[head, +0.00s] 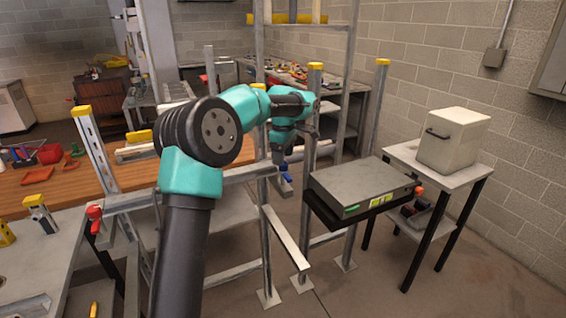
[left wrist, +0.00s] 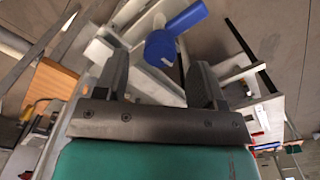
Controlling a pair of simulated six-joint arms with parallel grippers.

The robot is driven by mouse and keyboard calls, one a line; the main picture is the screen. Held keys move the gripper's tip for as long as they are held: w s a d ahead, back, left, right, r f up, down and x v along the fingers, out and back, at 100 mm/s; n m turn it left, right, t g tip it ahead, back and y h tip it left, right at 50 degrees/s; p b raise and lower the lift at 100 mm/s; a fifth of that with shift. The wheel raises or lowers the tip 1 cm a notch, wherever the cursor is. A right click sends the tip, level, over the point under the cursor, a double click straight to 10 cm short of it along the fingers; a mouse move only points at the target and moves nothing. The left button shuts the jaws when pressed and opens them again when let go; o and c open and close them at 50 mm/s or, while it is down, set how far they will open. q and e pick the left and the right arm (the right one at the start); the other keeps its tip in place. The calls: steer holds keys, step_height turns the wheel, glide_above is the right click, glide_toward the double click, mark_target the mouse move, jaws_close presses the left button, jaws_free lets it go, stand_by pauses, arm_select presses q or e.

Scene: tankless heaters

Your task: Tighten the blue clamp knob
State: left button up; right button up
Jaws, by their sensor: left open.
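The blue clamp knob (left wrist: 160,48) has a round hub and a short blue lever to its upper right in the left wrist view. In the head view the knob (head: 286,169) is a small blue spot on the metal frame, partly hidden by my gripper. My left gripper (head: 279,158) hangs just above it. In the left wrist view the gripper's (left wrist: 161,70) two dark fingers are apart, with the knob showing between and just beyond their tips. I cannot tell whether they touch it. My right gripper is not in view.
Metal uprights with yellow caps (head: 315,66) stand close around my left gripper. A grey box (head: 362,184) sits on a black shelf to the right. A white box (head: 454,139) stands on a side table (head: 408,155). A wooden bench (head: 60,190) is at the left.

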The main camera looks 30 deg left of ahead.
arm_select(q)
steer(key=shift+f, duration=1.4)
steer(key=shift+c, duration=0.2)
steer(key=c, duration=0.9)
